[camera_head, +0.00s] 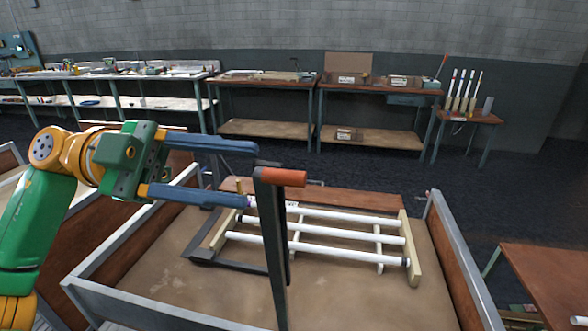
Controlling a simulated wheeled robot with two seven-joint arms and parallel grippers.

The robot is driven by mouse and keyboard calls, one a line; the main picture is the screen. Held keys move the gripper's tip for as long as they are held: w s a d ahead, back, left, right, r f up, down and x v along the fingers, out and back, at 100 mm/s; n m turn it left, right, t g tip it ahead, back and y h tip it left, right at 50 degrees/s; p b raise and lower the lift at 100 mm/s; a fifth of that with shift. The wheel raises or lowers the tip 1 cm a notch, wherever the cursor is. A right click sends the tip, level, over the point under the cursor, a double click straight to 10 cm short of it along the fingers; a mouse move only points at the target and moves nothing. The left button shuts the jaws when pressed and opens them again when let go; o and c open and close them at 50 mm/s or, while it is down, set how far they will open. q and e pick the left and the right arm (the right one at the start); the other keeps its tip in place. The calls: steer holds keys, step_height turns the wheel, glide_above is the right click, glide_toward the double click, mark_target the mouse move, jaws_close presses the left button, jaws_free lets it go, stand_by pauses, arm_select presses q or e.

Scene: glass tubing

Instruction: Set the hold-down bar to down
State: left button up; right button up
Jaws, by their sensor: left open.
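The hold-down bar (270,225) is a dark metal bar that stands up steeply in the middle of the view, with an orange grip (283,177) at its top. A rack with pale wooden end pieces (413,250) holds three white tubes (325,238) behind and to the right of the bar. My left gripper (250,175) has two blue fingers and comes in from the left. It is open and empty, its fingertips just left of the orange grip. I cannot tell whether a finger touches the bar. The bar hides part of the rack. My right gripper is out of view.
The rack lies in a shallow grey-rimmed crate (457,245) with a brown floor. A dark frame (228,263) lies at the rack's left. A brown table (548,280) stands at right. Workbenches (370,90) line the back wall.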

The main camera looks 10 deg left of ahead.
mark_target(274, 180)
arm_select(q)
steer(key=d, duration=0.4)
steer(key=d+p, duration=0.1)
steer(key=d, duration=0.1)
steer(key=shift+w, duration=0.4)
steer(key=shift+s+d, duration=0.2)
steer(key=shift+d, duration=0.3)
steer(key=shift+c, duration=0.2)
steer(key=shift+w, duration=0.15)
steer(key=c, duration=0.7)
steer(key=shift+f, duration=0.1)
jaws_close()
steer(key=shift+f, duration=0.15)
